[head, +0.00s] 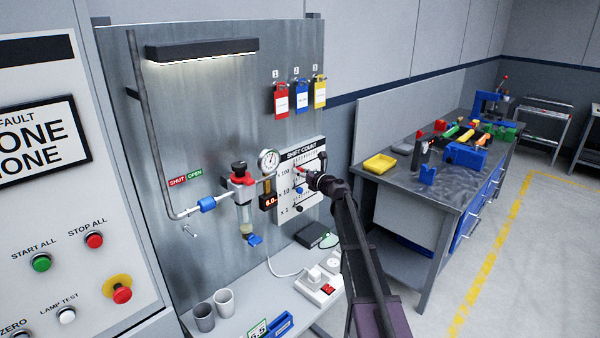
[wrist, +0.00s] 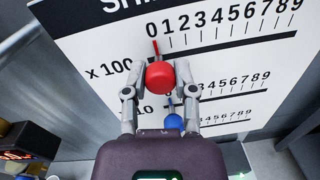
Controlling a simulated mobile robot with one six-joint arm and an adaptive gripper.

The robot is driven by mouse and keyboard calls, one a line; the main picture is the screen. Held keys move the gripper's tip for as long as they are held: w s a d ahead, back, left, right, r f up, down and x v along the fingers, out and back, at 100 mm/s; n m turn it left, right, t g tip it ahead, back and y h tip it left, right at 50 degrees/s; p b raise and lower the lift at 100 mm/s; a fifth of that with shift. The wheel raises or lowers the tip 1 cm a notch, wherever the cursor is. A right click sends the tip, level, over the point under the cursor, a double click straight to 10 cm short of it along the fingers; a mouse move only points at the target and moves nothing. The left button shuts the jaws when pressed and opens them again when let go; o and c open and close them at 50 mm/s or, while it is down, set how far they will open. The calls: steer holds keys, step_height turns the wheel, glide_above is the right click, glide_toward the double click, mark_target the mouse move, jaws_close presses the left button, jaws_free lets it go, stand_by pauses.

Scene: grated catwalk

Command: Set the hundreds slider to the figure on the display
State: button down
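The SHIFT COUNT board (head: 285,210) has three slider rows marked x 100, x 10 and x 1. In the wrist view the red knob (wrist: 160,76) of the x 100 slider sits between the fingertips of my gripper (wrist: 160,68), which appear shut on it from both sides. Its red pointer (wrist: 155,47) stands at about 0 on the top scale. The blue x 10 knob (wrist: 173,122) is below, partly hidden by my gripper. In the head view my gripper (head: 317,180) is at the board. A small orange display (head: 270,201) left of the board seems to read 6.0.
A pressure gauge (head: 268,160) and a filter unit (head: 243,190) are left of the board. Below are a shelf with cups (head: 213,307) and a white socket block (head: 318,288). A workbench (head: 440,183) with tools stands to the right.

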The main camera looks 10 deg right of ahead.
steer(key=shift+w+d, duration=0.5)
steer(key=shift+d, duration=0.05)
steer(key=shift+c, duration=2)
jaws_free()
steer(key=shift+s, duration=0.2)
steer(key=v, duration=1.2)
steer(key=shift+a+f, duration=0.1)
